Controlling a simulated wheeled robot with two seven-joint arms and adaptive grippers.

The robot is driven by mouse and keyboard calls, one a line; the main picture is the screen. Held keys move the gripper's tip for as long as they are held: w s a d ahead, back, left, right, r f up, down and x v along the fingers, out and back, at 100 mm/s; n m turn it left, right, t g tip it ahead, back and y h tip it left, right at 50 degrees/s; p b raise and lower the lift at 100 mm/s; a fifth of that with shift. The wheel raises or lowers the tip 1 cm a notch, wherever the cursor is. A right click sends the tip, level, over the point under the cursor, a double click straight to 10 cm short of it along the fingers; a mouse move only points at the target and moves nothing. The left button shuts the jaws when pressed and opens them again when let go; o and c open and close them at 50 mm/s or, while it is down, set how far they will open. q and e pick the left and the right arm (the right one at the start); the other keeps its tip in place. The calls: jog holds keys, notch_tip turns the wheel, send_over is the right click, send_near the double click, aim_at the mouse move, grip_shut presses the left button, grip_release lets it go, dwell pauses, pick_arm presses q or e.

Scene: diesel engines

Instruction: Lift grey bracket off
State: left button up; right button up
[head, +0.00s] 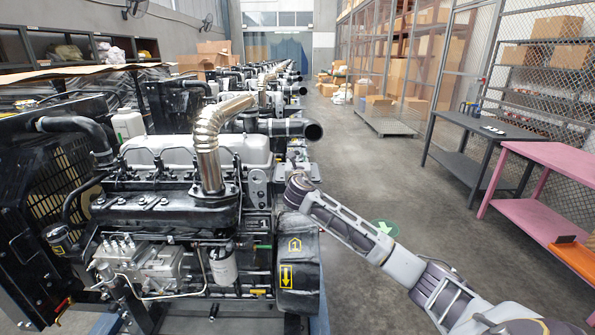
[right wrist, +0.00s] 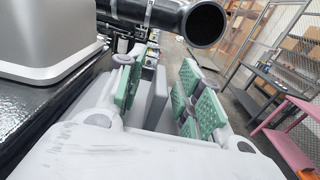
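A light grey bracket (head: 257,186), a plate with holes, stands at the right end of the near engine, just right of the shiny exhaust elbow. My right gripper (head: 297,178) is close to the right of it, at the engine's edge; its fingers are hard to make out in the head view. In the right wrist view my right gripper (right wrist: 160,78) has its green-padded fingers spread apart. A grey plate-like part (right wrist: 156,104) shows between them, nearer the left finger; I cannot tell whether it touches. My left gripper is not in view.
A black pipe (right wrist: 165,15) with an open end crosses just beyond the fingers. A silver cover (right wrist: 45,40) lies to the left. More engines stand in a row behind. The floor (head: 375,185) to the right is clear, with a black table (head: 480,125) and a pink table (head: 540,160).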

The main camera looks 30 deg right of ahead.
jog(key=shift+w, duration=0.15)
jog(key=shift+c, duration=0.3)
grip_shut()
jog(key=shift+r, duration=0.1)
